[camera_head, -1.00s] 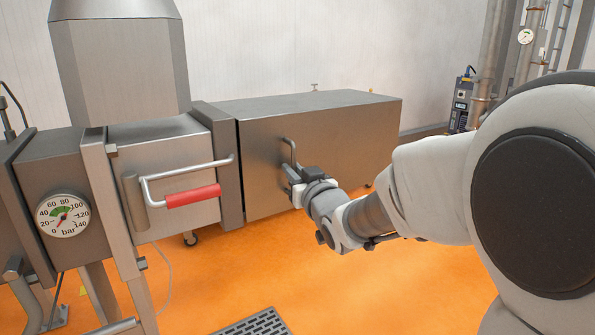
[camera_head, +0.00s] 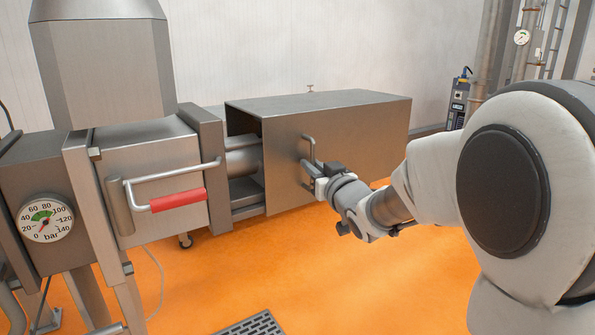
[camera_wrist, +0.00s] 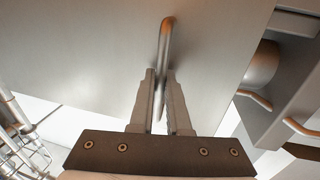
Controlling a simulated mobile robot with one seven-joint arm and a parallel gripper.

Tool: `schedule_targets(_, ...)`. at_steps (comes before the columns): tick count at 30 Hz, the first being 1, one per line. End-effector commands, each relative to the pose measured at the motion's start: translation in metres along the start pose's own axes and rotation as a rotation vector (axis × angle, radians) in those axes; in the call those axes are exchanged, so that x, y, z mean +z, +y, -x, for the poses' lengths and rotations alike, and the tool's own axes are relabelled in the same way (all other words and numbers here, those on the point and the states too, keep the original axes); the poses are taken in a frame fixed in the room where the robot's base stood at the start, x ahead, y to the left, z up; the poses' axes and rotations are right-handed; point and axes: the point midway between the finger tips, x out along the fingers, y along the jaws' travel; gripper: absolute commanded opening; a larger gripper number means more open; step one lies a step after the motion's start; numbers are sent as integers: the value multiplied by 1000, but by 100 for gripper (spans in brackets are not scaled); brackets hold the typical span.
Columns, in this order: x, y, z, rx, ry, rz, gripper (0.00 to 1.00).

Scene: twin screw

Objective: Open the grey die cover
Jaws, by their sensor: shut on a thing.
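The grey die cover (camera_head: 345,140) is a box-shaped metal hood at the right end of the machine. Its left edge stands apart from the machine's end flange (camera_head: 212,172), and a round metal barrel (camera_head: 243,163) shows in the gap. A bar handle (camera_head: 308,149) is fixed upright on the cover's front face. My gripper (camera_head: 312,178) is at the lower part of this handle. In the wrist view the two fingers of my gripper (camera_wrist: 161,105) are shut on the handle (camera_wrist: 166,45), one on each side of it.
A chamber door with a red-gripped lever (camera_head: 178,200) is left of the gap. A pressure gauge (camera_head: 46,220) is at the far left. A floor grate (camera_head: 255,325) lies at the front. The orange floor (camera_head: 310,270) is otherwise clear below the cover. A blue-black unit (camera_head: 459,100) stands behind.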

Motion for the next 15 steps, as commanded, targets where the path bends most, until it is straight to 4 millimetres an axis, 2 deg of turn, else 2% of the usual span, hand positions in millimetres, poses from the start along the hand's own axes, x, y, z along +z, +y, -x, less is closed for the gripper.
schedule_targets(1,-1,21,-2,13,-2,1,0)
schedule_targets(6,-3,77,-13,12,-4,0,0)
schedule_targets(15,-3,160,-30,7,-4,-2,0)
